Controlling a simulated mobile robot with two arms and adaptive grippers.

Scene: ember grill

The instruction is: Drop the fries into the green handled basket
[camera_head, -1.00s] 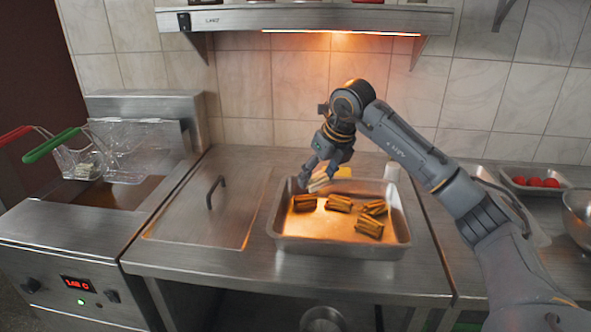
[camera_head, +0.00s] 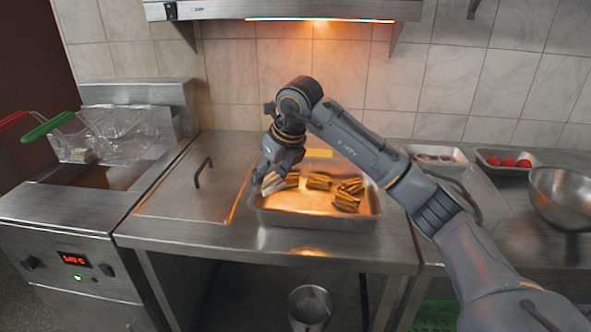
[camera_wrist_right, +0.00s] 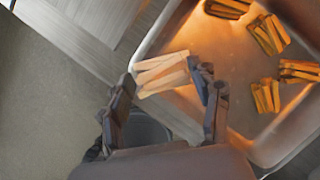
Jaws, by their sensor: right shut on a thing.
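My right gripper (camera_head: 271,183) is over the left edge of the metal tray (camera_head: 318,219). It is shut on a bundle of pale fries (camera_wrist_right: 160,72), which shows between its fingers (camera_wrist_right: 164,88) in the right wrist view. The basket with the green handle (camera_head: 48,127) hangs at the fryer on the far left, well away from the gripper. Something pale seems to lie in its wire mesh, but it is too small to tell. My left gripper is out of view.
Several bundles of browner fries (camera_head: 346,201) lie in the tray. A red-handled basket (camera_head: 13,120) is beside the green one. A flat metal lid with a handle (camera_head: 198,172) lies between tray and fryer. A bowl (camera_head: 560,197) and a tray of red items (camera_head: 507,162) stand right.

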